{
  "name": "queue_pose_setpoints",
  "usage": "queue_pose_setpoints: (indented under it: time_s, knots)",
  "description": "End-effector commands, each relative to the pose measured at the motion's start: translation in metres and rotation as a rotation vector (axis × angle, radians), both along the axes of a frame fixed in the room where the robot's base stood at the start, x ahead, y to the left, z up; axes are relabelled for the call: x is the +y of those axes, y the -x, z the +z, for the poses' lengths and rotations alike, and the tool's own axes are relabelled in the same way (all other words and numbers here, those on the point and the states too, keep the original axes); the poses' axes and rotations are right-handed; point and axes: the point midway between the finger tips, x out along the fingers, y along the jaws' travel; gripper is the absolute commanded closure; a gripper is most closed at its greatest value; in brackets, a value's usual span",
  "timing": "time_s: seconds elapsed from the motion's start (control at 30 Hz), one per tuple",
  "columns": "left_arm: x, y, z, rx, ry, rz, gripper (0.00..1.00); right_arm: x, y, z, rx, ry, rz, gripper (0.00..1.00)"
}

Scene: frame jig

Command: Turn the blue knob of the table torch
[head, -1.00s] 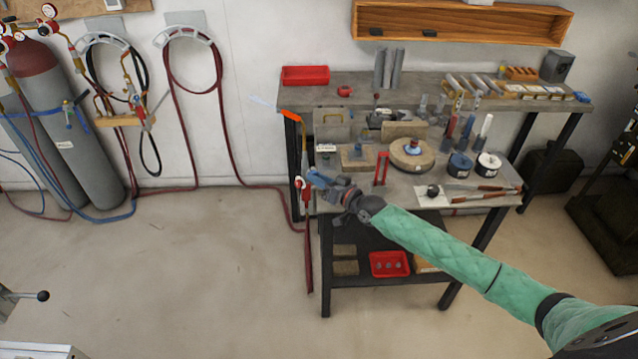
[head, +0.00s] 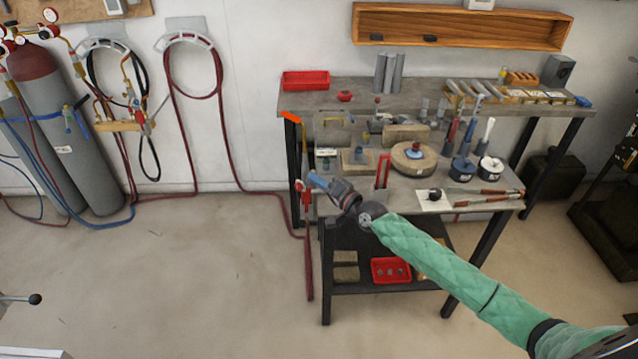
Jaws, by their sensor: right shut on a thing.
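The table torch (head: 304,150) hangs at the left edge of the workbench, with a brass tube, an orange tip (head: 291,117) and a red fitting low on its handle. No flame shows at the tip. My right gripper (head: 311,179) reaches in from the right and is shut at the torch's valve end, beside the red fitting. The blue knob is hidden or too small to tell apart from the bluish fingers, which close where it sits. My left gripper is out of view.
The workbench (head: 462,179) holds a round block (head: 410,166), a red stand (head: 382,170), pots and tongs close to my right arm. Red hoses (head: 308,255) hang from the torch. Gas cylinders (head: 75,130) stand at the left. The floor before the bench is clear.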

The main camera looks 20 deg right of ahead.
Motion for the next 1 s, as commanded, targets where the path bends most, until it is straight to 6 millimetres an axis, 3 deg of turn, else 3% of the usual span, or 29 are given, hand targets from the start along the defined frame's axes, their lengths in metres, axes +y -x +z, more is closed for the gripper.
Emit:
queue_pose_setpoints:
  time_s: [0.47,0.5,0.57,1.0]
  knots:
    - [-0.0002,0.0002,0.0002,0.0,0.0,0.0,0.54,0.0003,0.0001,-0.0009,0.007,-0.01,0.0,0.99]
    - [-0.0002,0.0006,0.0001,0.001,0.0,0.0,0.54,0.0003,0.0001,-0.0009,0.007,-0.01,0.0,0.69]
    - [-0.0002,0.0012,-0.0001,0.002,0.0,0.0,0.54,0.0003,0.0001,-0.0007,0.007,-0.01,0.0,0.57]
    - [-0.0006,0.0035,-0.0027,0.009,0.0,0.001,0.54,-0.0034,0.0066,-0.0024,0.006,-0.009,0.0,0.54]
